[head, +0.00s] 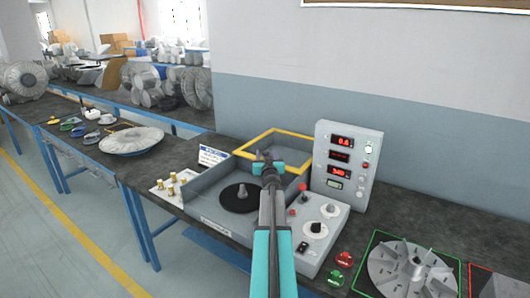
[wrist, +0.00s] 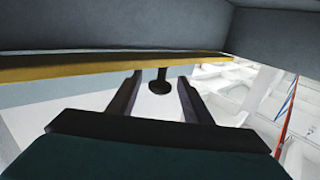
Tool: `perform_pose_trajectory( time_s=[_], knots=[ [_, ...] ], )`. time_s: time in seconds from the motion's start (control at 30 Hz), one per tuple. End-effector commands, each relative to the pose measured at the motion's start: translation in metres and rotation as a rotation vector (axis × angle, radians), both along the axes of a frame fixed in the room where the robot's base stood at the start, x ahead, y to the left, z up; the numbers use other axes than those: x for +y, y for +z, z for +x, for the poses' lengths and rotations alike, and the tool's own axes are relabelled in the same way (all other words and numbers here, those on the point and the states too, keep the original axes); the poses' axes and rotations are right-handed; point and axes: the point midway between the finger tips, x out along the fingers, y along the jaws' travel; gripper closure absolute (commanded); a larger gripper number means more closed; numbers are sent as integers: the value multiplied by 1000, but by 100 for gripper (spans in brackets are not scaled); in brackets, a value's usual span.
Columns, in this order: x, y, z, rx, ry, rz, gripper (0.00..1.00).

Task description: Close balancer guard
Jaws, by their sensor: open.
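The balancer (head: 215,222) is a grey open box on the bench with a black round plate (head: 236,203) inside. Its guard (head: 291,134) is a grey, yellow-rimmed cover, standing raised at the back of the box, so the black plate is uncovered. My gripper (head: 265,157) is in front of the guard, its jaws open. In the wrist view, the guard's yellow rim (wrist: 90,70) runs across the picture above the jaws. A dark round-ended knob (wrist: 158,87) on a short stem sits between the two open fingers. Whether a finger touches it, I cannot tell.
A display box (head: 347,165) with red readouts stands right of the balancer, with a knobbed control panel (head: 316,232) before it. Small brass weights (head: 170,186) and a sign (head: 211,156) are at left. A bladed impeller (head: 412,272) lies at front right. A wall is behind.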

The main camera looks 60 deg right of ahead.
Motion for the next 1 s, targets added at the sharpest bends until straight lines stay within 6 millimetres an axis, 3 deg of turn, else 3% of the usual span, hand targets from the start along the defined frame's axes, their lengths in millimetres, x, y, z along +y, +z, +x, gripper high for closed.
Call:
perform_pose_trajectory(
  time_s=[0.4,0.87,1.0],
  knots=[
    [-26,0,19,0,-1,0,55],
    [-30,0,21,0,-2,0,55],
    [-30,0,21,0,-2,0,73]
  ],
)
